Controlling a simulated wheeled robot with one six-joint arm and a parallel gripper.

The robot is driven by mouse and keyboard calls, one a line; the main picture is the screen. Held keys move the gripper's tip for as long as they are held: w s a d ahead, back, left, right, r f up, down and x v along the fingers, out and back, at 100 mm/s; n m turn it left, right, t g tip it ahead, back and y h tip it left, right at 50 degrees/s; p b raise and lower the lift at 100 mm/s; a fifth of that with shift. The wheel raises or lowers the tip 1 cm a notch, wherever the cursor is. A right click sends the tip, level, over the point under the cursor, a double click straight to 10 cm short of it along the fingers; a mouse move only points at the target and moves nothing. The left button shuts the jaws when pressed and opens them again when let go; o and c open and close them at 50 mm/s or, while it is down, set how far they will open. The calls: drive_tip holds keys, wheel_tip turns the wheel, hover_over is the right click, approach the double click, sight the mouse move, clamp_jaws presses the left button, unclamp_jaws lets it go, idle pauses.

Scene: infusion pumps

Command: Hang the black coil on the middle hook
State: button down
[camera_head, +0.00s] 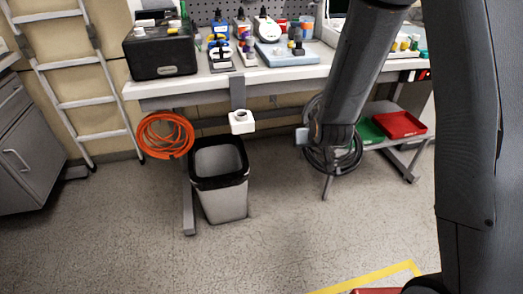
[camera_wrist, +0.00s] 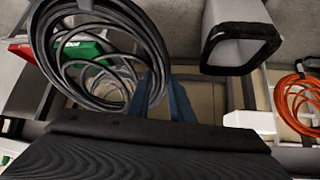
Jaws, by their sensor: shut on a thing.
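The black coil (camera_head: 347,162) shows around the end of my arm in the head view, partly hidden by it. In the wrist view the coil (camera_wrist: 42,45) hangs as large loops at the upper left, beside my gripper's bluish fingers (camera_wrist: 163,90). The fingers are shut on it; the grasped part is hard to see. The white middle hook (camera_head: 241,122) sits under the bench front above the bin and shows bare. It also appears in the wrist view (camera_wrist: 250,122), right of my fingers. The coil is right of this hook in the head view, apart from it.
An orange coil (camera_head: 165,135) hangs at the bench's left. A black-rimmed bin (camera_head: 220,195) stands below the middle hook. The bench (camera_head: 200,90) carries bottles and a black box (camera_head: 160,55). A red tray (camera_head: 400,125) and a green tray (camera_head: 370,131) lie on a low shelf.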

drive_tip(key=w+a+f+n+t+y+b, duration=0.1)
drive_tip(key=w+a+f+t+y+b, duration=0.2)
drive_tip(key=a+t+b, duration=0.45)
drive_tip(key=w+a+f+n+t+y+b, duration=0.15)
drive_tip(key=w+a+t+b, duration=0.25)
drive_tip(key=a+b, duration=0.65)
drive_tip(key=w+f+b, duration=0.2)
drive_tip(key=w+b, duration=0.5)
drive_tip(key=w, duration=0.4)
drive_tip(key=shift+w+a+f, duration=0.15)
drive_tip(key=shift+a+f, duration=0.05)
drive_tip(key=shift+f, duration=0.15)
idle(0.5)
drive_tip(key=shift+m+b, duration=0.25)
drive_tip(key=shift+b, duration=0.05)
idle(0.4)
drive_tip(key=c, duration=1.5)
unclamp_jaws()
